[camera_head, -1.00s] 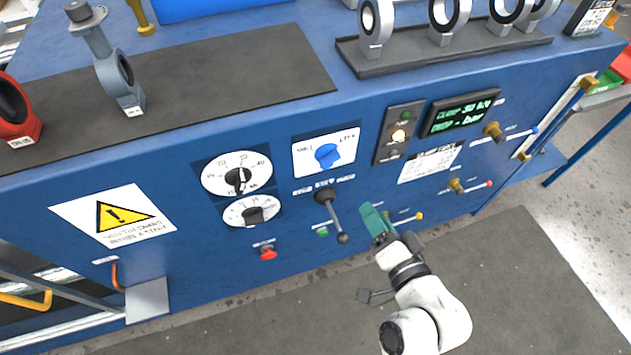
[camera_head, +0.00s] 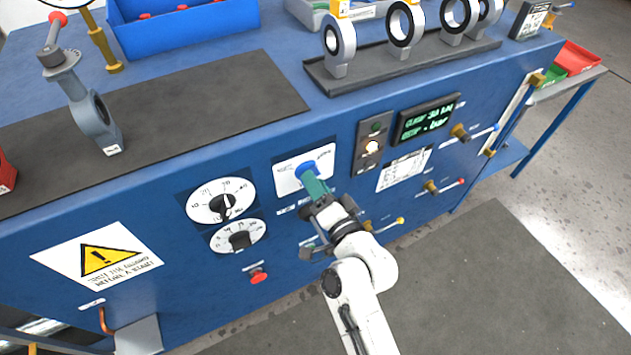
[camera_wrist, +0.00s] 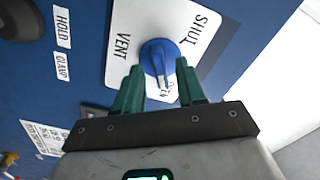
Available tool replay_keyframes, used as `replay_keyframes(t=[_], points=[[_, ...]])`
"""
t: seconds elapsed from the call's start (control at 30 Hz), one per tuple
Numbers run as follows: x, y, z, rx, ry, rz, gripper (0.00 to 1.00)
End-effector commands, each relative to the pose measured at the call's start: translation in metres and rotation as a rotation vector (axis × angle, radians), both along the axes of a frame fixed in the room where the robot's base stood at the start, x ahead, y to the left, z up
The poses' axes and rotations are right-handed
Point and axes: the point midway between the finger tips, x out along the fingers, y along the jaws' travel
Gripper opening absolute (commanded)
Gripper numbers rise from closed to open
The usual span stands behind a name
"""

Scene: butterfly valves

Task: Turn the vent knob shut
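The blue vent knob (camera_head: 306,169) sits on a white plate (camera_head: 287,183) on the front of the blue bench; my gripper partly covers it in the head view. In the wrist view the knob (camera_wrist: 157,56) has a white mark on the grip that points down, towards a label half hidden by the fingers. The plate (camera_wrist: 190,22) reads VENT on the left and SHUT on the upper right. My gripper (camera_wrist: 159,66) is open, its green fingers apart on either side of the knob's lower part. I cannot tell whether they touch it. My gripper (camera_head: 316,184) also shows in the head view.
Two dials (camera_head: 221,201) and a red button (camera_head: 258,275) are left of the knob. A lamp panel (camera_head: 372,146) and a lit display (camera_head: 425,121) are to the right. Brass taps (camera_head: 431,187) stick out farther right. The floor before the bench is clear.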

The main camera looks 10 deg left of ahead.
Motion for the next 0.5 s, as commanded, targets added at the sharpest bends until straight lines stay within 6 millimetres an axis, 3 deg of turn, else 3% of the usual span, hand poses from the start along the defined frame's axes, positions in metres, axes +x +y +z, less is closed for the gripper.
replay_keyframes(t=[0.37, 0.5], points=[[0.0054, 0.0036, -0.0001, 0.001, 0.001, 0.0, 0.39], [0.0054, 0.0035, -0.0002, 0.001, 0.001, 0.0, 0.28]])
